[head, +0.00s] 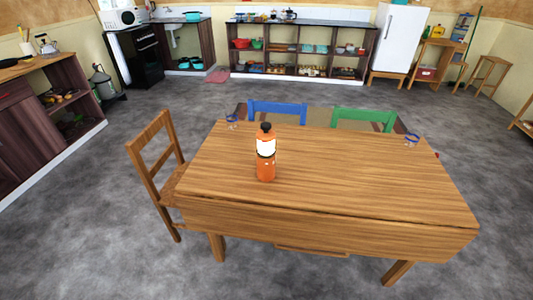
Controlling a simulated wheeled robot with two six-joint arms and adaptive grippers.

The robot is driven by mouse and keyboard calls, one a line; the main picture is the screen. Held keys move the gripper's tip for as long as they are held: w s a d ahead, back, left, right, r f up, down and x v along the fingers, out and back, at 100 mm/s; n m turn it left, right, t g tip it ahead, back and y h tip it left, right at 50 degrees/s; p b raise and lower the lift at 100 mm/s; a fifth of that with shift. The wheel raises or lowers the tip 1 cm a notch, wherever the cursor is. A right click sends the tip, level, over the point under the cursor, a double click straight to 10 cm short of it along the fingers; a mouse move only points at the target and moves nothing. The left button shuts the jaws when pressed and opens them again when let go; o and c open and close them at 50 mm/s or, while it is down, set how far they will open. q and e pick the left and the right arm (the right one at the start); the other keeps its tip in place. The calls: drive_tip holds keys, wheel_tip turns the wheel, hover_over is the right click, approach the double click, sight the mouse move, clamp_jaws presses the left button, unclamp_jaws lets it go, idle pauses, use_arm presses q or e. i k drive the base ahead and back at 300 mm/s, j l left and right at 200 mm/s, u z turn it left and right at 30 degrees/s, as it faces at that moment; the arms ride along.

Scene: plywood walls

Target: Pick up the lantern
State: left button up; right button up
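The lantern (266,169) stands upright on the wooden table (350,176), left of the table's middle. It has an orange body, a bright white lit section and a dark top. Nothing is touching it except the table. Neither my left nor my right gripper shows in the head view.
A wooden chair (152,148) stands at the table's left end. A blue chair (277,107) and a green chair (363,115) stand at the far side. The near floor is clear.

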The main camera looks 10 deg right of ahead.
sight(265, 168)
drive_tip(key=i+j+z, duration=0.6)
drive_tip(key=i, duration=0.25)
